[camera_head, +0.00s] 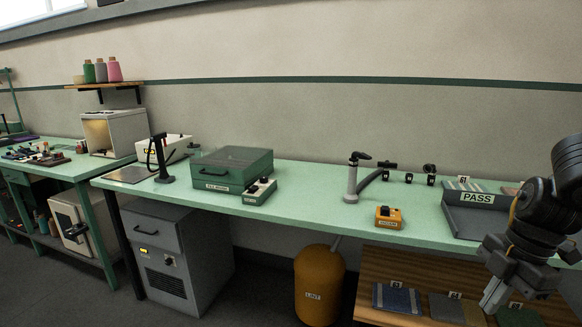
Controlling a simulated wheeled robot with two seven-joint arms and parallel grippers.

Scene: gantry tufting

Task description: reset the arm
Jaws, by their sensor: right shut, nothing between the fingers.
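My right arm comes in from the right edge, and its gripper (492,300) points down and to the left in front of the bench. The gripper is shut with nothing held. It hangs in front of the low wooden shelf (380,262), beside the folded samples there, and hides part of that shelf. My left gripper is not in view.
The long green bench (300,205) bears a green box (230,168), a grey upright tool (351,182), an orange button box (388,216) and a grey PASS tray (475,212). A yellow LINT bin (318,287) and a grey cabinet (165,255) stand below.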

